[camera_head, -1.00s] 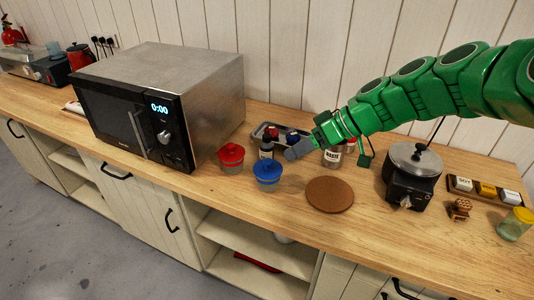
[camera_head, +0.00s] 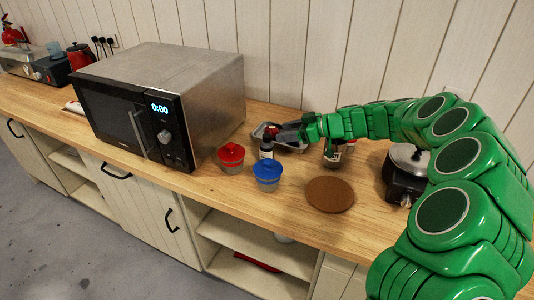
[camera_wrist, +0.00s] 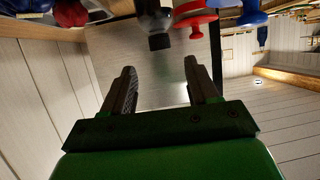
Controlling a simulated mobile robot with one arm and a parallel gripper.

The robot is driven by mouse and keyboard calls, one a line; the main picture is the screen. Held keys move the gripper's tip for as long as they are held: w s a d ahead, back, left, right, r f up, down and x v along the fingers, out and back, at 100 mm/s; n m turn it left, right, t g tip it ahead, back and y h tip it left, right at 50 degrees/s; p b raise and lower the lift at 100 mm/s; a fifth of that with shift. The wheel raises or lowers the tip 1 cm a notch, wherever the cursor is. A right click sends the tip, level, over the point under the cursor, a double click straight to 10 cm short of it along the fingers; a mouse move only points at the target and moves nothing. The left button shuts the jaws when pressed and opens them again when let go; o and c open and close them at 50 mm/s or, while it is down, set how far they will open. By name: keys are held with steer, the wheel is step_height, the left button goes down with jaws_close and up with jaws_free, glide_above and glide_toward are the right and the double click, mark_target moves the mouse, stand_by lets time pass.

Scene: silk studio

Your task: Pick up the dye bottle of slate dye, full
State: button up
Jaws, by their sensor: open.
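A small dark bottle with a pale label (camera_head: 266,151) stands upright on the counter, behind the blue-lidded jar. Its label is too small to read, so I cannot confirm slate dye. In the wrist view a dark-capped bottle (camera_wrist: 158,40) appears ahead, between the lines of my fingers and beyond their tips. My gripper (camera_wrist: 161,72) is open and empty. In the head view my gripper (camera_head: 282,133) is just right of and above the bottle, pointing left; contact cannot be made out.
A red-lidded jar (camera_head: 231,157) and a blue-lidded jar (camera_head: 267,174) stand close in front. A metal tray (camera_head: 259,129) with bottles lies behind, partly hidden. The microwave (camera_head: 170,100) is left. A round brown mat (camera_head: 330,195) is bare. My arm partly covers the black pot (camera_head: 402,175).

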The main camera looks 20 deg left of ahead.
mark_target(267, 136)
steer(key=shift+x, duration=1.35)
steer(key=a+f, duration=0.2)
steer(key=a, duration=0.1)
steer(key=shift+s+f, duration=0.2)
steer(key=shift+s, duration=0.05)
steer(key=shift+a+f, duration=0.15)
steer(key=shift+a, duration=0.55)
jaws_close()
